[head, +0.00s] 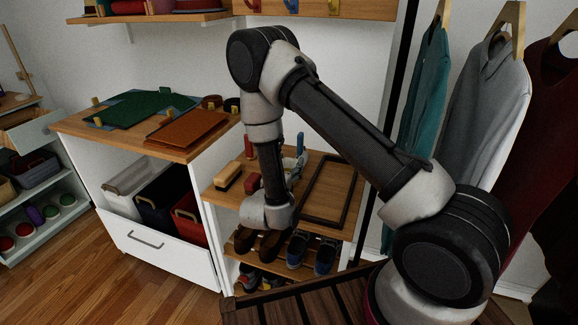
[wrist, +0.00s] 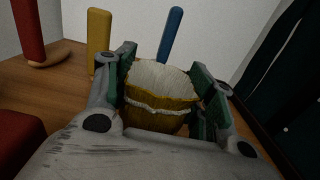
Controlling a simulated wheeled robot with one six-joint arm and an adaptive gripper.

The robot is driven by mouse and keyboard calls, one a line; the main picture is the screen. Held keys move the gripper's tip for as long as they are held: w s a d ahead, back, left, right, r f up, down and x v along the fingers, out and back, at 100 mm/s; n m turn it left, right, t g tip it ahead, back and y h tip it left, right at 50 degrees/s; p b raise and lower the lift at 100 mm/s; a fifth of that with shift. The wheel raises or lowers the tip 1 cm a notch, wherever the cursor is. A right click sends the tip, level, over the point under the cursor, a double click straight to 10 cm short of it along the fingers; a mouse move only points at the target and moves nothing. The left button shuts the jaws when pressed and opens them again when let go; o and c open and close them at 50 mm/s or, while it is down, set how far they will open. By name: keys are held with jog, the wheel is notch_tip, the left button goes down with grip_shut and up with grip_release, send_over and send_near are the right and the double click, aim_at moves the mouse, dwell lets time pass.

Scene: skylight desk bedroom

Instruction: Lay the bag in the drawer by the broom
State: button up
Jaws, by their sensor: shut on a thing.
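In the wrist view a small bag (wrist: 158,100), yellow below and off-white on top with a pale cord around it, sits between the two fingers of my gripper (wrist: 165,98). The gripper is shut on it. In the head view my gripper (head: 291,175) is low over the wooden shelf top, and the bag is mostly hidden by my arm. An open drawer (head: 38,132) with a pale front shows at the far left. An upright wooden stick (head: 24,65), perhaps the broom handle, stands behind it; no broom head is visible.
Around the gripper are a blue upright handle (wrist: 170,35), a yellow one (wrist: 98,42) and red pieces (wrist: 28,32). An empty dark frame (head: 329,190) lies to the right. A white pull-out with bins (head: 160,250) stands open left of the shelf. Clothes (head: 490,105) hang at right.

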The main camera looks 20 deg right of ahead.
jog(key=shift+f, duration=0.1)
jog(key=o, duration=0.8)
